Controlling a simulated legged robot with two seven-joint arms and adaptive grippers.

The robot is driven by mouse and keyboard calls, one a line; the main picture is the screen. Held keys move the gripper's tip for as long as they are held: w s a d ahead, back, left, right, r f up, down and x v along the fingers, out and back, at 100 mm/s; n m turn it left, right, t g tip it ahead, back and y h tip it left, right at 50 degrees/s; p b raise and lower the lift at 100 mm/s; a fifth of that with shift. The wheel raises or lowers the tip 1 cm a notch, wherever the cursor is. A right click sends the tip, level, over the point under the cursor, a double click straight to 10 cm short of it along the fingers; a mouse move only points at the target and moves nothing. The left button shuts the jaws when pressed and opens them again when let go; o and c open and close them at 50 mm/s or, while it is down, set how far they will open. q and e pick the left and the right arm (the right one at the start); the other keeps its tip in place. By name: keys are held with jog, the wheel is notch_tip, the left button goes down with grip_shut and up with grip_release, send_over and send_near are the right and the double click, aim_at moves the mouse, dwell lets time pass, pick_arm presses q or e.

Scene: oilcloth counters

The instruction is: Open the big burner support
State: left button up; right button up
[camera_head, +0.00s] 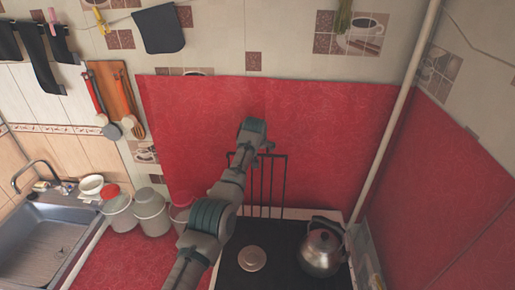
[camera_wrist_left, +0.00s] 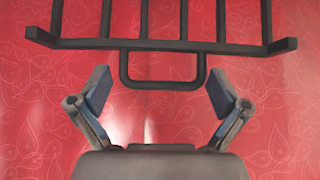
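The big burner support (camera_head: 280,185) is a dark barred grate standing upright at the back of the stove, in front of the red wall. In the left wrist view its bars and lower loop (camera_wrist_left: 163,84) fill the top of the picture. My left gripper (camera_head: 267,147) is by the grate's upper edge, partly hidden by my own wrist. In the left wrist view my left gripper (camera_wrist_left: 157,95) is open and empty, its fingers spread to either side of the loop, with no clear contact. My right gripper is in neither view.
A metal kettle (camera_head: 321,249) stands on the right of the dark stove top (camera_head: 284,262), beside a round burner (camera_head: 252,258). Lidded pots (camera_head: 152,212) stand left of the stove, and a sink (camera_head: 45,235) is farther left. A pale pipe (camera_head: 390,130) rises at the right.

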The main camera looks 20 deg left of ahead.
pick_arm(q)
jog(key=shift+d, duration=0.1)
jog(key=shift+r, duration=0.15)
jog(key=v, duration=1.1)
jog(key=shift+s+r, duration=0.2)
jog(key=shift+s, duration=0.05)
jog(key=shift+d, duration=0.1)
